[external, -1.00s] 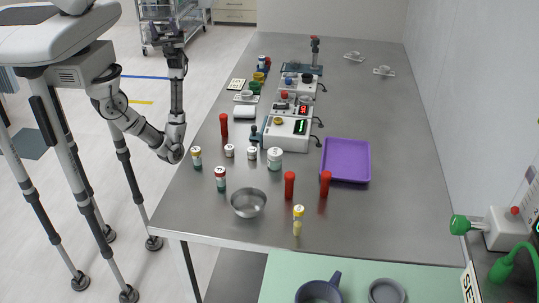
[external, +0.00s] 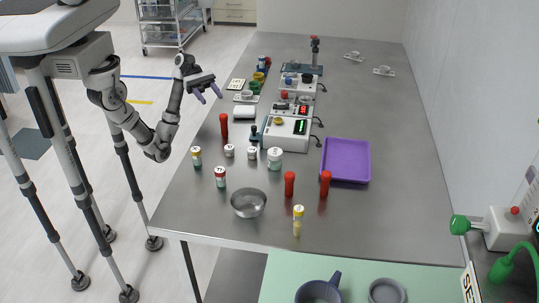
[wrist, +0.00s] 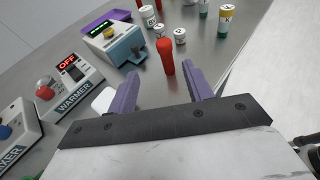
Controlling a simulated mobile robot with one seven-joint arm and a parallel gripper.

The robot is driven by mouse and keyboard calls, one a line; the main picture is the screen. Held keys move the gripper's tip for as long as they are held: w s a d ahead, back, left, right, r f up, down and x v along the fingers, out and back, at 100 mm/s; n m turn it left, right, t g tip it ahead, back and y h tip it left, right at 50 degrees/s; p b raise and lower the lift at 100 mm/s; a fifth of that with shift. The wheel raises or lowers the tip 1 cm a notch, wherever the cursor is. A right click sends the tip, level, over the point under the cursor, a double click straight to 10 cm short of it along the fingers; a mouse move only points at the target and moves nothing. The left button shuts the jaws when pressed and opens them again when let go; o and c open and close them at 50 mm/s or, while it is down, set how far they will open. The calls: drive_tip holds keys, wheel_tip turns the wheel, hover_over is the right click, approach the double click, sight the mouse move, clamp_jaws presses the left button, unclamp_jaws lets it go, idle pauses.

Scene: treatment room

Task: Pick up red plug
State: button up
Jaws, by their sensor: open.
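Three red plugs stand upright on the metal table: one on the left (external: 224,126), one near the front middle (external: 289,185) and one to its right (external: 325,184). The left plug also shows in the wrist view (wrist: 165,57), beyond and between my fingers. My gripper (external: 211,96) is raised beside the table's left edge, behind the left plug and apart from it. Its purple fingers (wrist: 160,76) are open with nothing between them.
White-capped jars (external: 274,159), small vials (external: 220,178) and a steel bowl (external: 248,203) stand toward the front. White devices (external: 287,133) and a white block (external: 244,112) lie near the left plug. A purple tray (external: 345,180) lies right.

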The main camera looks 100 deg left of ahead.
sight(221, 115)
drive_tip(key=shift+x, duration=3.3)
drive_tip(key=x, duration=0.1)
drive_tip(key=p+x, duration=0.2)
drive_tip(key=x, duration=0.1)
drive_tip(key=shift+s+d, duration=0.25)
drive_tip(key=shift+d, duration=0.1)
drive_tip(key=shift+w+d+f, duration=0.25)
drive_tip(key=shift+w+d, duration=0.05)
drive_tip(key=shift+w, duration=0.05)
drive_tip(key=c, duration=1.1)
drive_tip(key=shift+o, duration=0.2)
